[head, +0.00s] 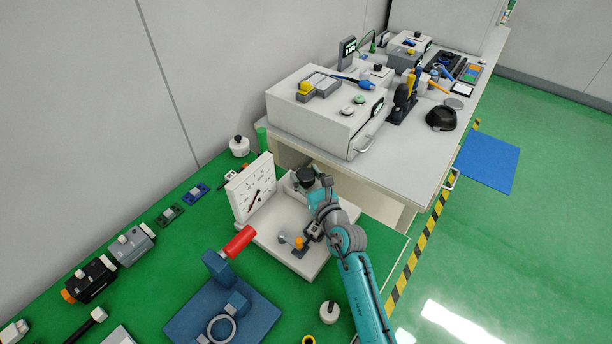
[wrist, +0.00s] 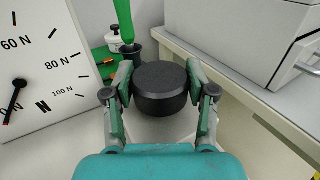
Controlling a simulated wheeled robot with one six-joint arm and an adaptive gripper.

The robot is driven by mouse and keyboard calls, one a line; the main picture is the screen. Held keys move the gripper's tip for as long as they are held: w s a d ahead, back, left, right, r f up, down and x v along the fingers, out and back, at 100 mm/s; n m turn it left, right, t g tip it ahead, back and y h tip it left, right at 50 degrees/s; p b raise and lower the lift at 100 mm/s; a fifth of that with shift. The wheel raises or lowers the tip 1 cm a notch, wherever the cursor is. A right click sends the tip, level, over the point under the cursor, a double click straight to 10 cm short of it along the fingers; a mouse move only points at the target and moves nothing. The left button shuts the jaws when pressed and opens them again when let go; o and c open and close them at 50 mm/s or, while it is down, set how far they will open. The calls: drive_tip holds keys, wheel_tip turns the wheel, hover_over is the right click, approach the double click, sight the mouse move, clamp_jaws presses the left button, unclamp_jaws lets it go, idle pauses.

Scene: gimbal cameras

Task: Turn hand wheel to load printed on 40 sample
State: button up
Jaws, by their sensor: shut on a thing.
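A black round hand wheel (wrist: 160,90) sits between the two fingers of my gripper (wrist: 160,76), which is shut on it. In the head view, the wheel (head: 305,175) is at the back of a white test stand (head: 274,244), partly hidden by my gripper (head: 310,183). A white upright dial (head: 247,178) stands at the stand's left. In the wrist view, the dial (wrist: 75,92) shows 60 N, 80 N and 100 N marks and a dark needle with a red tip, cut off at the left. A small orange piece (head: 298,243) sits by grey fittings on the stand; I cannot read any print on it.
A blue base with a red-handled lever (head: 238,242) stands in front of the stand. A white knobbed weight (head: 329,311) stands at the front right. A white-grey workbench (head: 417,146) with instruments is close behind and right. A green-handled tool (wrist: 123,22) is just behind the wheel.

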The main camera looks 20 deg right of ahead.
sight(306, 174)
drive_tip(key=o, duration=1.2)
drive_tip(key=shift+c, duration=0.2)
drive_tip(key=shift+r, duration=0.1)
wheel_tip(306, 174, up, 10)
drive_tip(key=shift+f, duration=0.1)
